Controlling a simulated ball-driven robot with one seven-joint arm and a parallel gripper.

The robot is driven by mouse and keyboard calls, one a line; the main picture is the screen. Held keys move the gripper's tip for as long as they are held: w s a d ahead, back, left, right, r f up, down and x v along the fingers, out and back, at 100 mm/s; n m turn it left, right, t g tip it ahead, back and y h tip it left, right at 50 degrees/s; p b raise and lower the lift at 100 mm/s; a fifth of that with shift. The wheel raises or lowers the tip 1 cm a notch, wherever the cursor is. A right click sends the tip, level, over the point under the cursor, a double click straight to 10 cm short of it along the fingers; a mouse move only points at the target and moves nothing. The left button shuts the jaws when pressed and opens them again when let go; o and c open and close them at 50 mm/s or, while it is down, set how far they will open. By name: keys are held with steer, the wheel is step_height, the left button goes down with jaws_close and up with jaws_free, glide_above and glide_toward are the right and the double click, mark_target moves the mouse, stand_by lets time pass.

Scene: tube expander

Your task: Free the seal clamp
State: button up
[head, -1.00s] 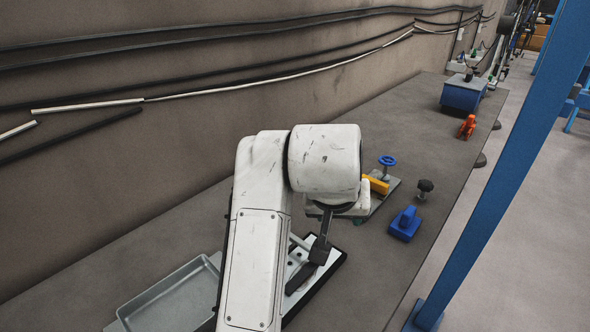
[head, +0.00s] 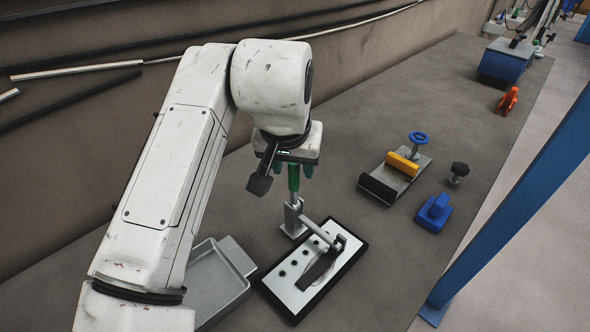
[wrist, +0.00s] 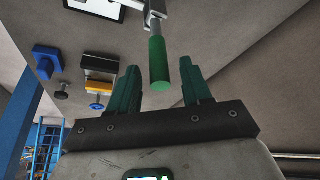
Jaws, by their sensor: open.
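A clamp (head: 293,219) with a metal bracket stands at the upper left edge of a white plate with a black border (head: 286,280). Its green handle (head: 294,178) points up, nearly upright. A metal arm (head: 318,231) reaches from the bracket over the plate to a dark part there. My gripper (head: 293,167) is open above the clamp, fingers pointing down. In the wrist view the green handle (wrist: 158,62) reaches between the two dark green fingers of my gripper (wrist: 160,72), with gaps visible on both sides. My wrist hides the handle's top in the head view.
A grey tray (head: 215,285) lies left of the plate. To the right are a fixture with a yellow block (head: 402,164) and blue wheel, a black knob (head: 459,169) and a blue block (head: 434,212). An orange item (head: 508,101) and blue box (head: 506,62) stand farther back.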

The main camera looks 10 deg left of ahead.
mark_target(294, 185)
steer(key=shift+x, duration=1.95)
steer(key=shift+c, duration=0.2)
jaws_close()
